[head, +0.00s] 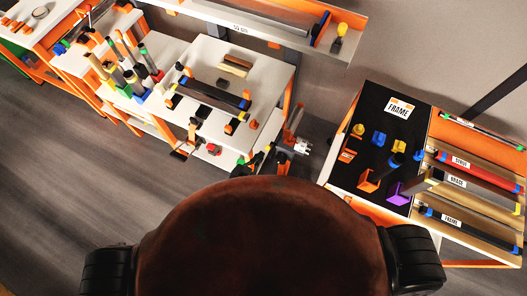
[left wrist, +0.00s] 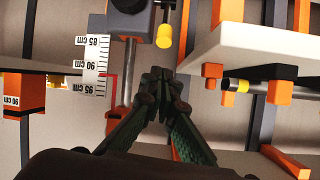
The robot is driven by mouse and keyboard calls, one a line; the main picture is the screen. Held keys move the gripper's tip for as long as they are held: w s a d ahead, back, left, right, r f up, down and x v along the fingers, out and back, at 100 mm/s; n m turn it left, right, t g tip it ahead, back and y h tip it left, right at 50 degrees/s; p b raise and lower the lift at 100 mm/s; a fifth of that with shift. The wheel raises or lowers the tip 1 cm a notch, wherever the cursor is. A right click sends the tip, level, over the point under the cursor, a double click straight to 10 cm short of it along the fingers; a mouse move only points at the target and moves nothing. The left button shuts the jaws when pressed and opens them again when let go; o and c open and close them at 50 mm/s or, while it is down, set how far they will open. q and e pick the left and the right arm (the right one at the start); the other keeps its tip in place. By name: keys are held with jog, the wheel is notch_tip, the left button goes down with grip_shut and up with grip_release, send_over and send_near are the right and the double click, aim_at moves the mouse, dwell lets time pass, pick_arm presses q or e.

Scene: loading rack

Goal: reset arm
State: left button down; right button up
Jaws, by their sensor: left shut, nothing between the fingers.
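My left gripper (left wrist: 163,84) reaches up the middle of the left wrist view. Its dark green fingers come together at the tips, with nothing between them. In the head view a small part of it seems to show (head: 264,160) beyond my large dark brown body, by the front right edge of the white workbench (head: 205,115). My body hides most of the arm. My right gripper is not seen in either view.
A white shelf (head: 240,27) is above the workbench. In the left wrist view a ruler (left wrist: 96,62) and a white shelf edge (left wrist: 250,50) flank the fingers. Grey floor (head: 60,170) is clear at left.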

pick_arm(q)
jog(key=shift+s+a+r, duration=0.3)
jog(key=shift+s+a, duration=0.05)
jog(key=shift+s, duration=0.2)
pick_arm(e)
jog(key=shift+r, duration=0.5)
pick_arm(q)
jog(key=shift+f, duration=0.1)
